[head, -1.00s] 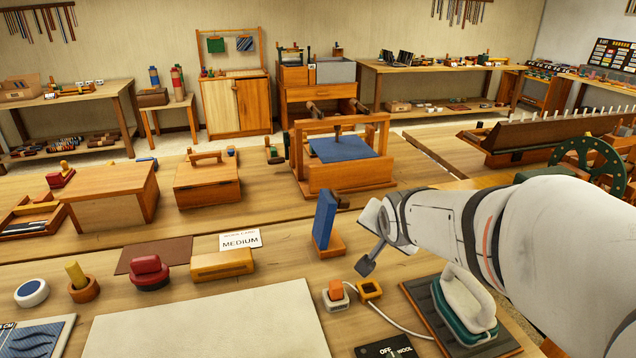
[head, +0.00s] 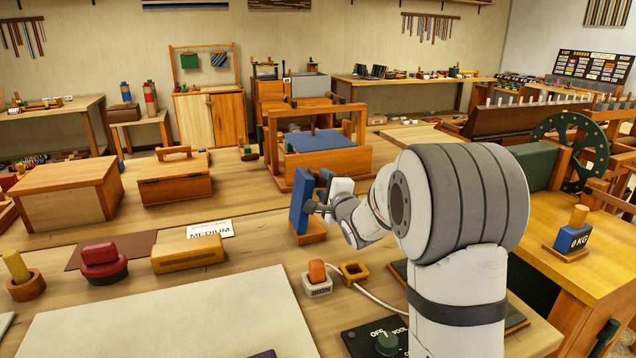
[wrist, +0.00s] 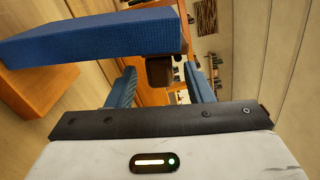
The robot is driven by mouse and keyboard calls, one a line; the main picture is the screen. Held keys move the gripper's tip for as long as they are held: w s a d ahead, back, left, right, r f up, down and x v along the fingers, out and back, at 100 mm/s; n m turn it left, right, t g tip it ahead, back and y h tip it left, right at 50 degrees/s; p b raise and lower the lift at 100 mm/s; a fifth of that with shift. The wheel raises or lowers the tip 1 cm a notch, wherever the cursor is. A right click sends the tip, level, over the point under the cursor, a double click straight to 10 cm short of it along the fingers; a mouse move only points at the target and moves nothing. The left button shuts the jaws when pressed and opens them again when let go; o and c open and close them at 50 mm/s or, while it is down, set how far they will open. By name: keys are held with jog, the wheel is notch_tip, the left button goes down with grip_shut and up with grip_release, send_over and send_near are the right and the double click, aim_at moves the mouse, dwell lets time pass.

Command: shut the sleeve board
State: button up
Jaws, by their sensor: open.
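The sleeve board is a blue padded board (head: 301,206) standing upright on a small wooden base (head: 310,233) in the head view. In the wrist view the blue board (wrist: 95,35) runs across the top left, with its wooden base (wrist: 38,92) at the left edge. A dark brown block (wrist: 160,71) shows at the board's right end. My gripper (head: 322,196) is close beside the board's right side. Its blue fingers (wrist: 162,88) are open and spread to either side of the brown block in the wrist view. I cannot tell whether they touch it.
An orange-topped block (head: 317,279), a small yellow-brown ring block (head: 354,271) and a white cord lie in front. A dial panel (head: 380,341) is near the bottom. A wooden frame with a blue cloth (head: 318,142) stands behind. A pale mat (head: 190,315) covers the front left.

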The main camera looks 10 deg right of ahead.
jog(key=w, duration=0.2)
jog(key=w+a, duration=0.1)
jog(key=w, duration=0.2)
grip_shut()
dwell(0.5)
